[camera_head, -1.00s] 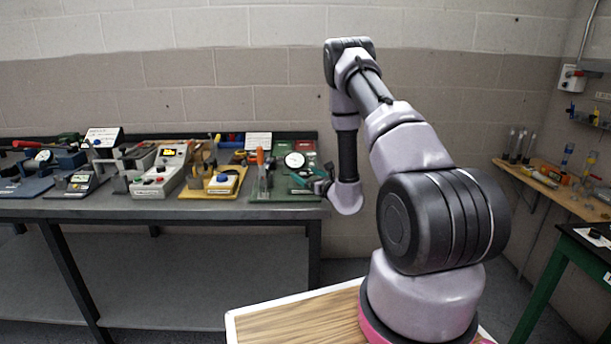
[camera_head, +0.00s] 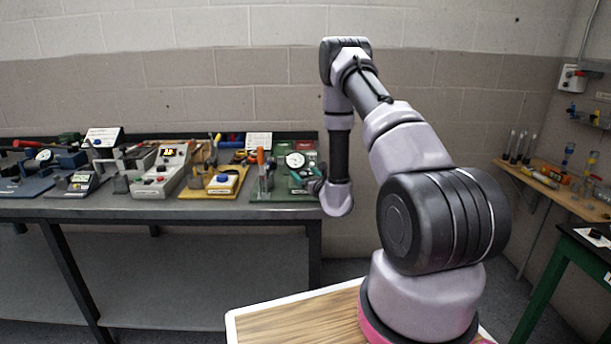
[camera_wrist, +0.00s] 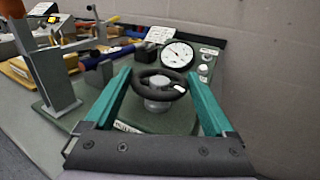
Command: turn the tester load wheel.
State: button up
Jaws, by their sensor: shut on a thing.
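The tester load wheel is a small black handwheel (camera_wrist: 143,84) with a pale mark on its rim, on a grey hub. It stands on the green tester base (camera_wrist: 182,121) in the wrist view. My gripper (camera_wrist: 159,74) has its two teal fingers on either side of the wheel and is shut on its rim. In the head view my gripper (camera_head: 312,181) is small at the right end of the bench, and the wheel is too small to make out there. The tester's round white dial (camera_wrist: 178,54) stands behind the wheel; it also shows in the head view (camera_head: 295,160).
A grey upright frame with an orange handle (camera_wrist: 41,60) stands left of the wheel. A blue-handled tool (camera_wrist: 105,55) lies near it. Several other devices, including a yellow-based box (camera_head: 222,182), line the grey bench (camera_head: 130,208). The wall rises behind.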

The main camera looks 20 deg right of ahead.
jog(key=o, duration=1.1)
jog(key=s, duration=0.3)
jog(key=s+d, duration=0.1)
jog(key=s, duration=0.6)
jog(key=shift+s+d, duration=0.25)
jog(key=shift+s, duration=0.15)
